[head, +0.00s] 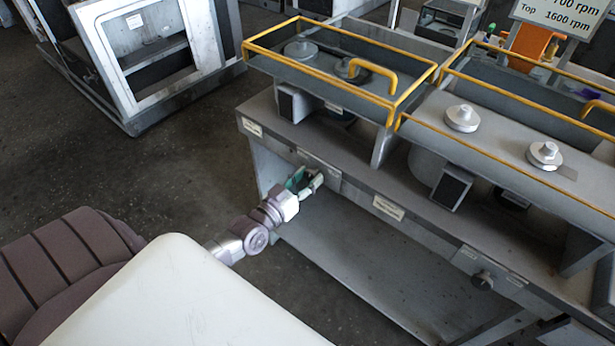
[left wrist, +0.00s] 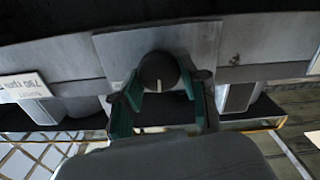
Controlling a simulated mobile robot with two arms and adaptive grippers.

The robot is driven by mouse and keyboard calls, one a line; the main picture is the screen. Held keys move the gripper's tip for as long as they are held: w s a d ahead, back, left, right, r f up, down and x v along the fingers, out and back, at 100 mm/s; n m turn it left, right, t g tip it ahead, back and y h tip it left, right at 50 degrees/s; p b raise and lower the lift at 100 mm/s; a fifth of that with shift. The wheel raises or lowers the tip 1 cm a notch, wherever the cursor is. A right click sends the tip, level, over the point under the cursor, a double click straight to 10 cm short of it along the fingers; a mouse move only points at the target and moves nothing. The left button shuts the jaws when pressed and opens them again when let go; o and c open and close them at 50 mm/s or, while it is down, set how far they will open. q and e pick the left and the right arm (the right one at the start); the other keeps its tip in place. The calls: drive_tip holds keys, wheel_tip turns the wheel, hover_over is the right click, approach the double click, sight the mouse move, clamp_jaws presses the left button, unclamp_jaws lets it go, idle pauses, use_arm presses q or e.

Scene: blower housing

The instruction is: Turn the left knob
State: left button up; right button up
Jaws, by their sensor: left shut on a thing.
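My left gripper (head: 305,182) is at the front panel of the grey bench, at its left end, with green fingers. In the left wrist view the left knob (left wrist: 158,70) is a round dark knob with a pale pointer line, which points toward the bottom of that picture. The left gripper's fingers (left wrist: 161,90) are on either side of the knob, shut on it. In the head view the gripper hides the left knob. My right gripper is in neither view.
A second knob (head: 482,280) sits on the bench front (head: 425,230) further right. Two yellow-railed housings (head: 340,75) with metal caps stand on top. A white-framed cabinet (head: 150,55) stands at the back left. The dark floor (head: 130,170) left of the bench is clear.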

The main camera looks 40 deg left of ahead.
use_arm(q)
drive_tip(key=shift+n, duration=0.3)
drive_tip(key=o, duration=1.1)
drive_tip(key=shift+o, duration=0.2)
drive_tip(key=s+a, duration=0.1)
drive_tip(key=s, duration=1.1)
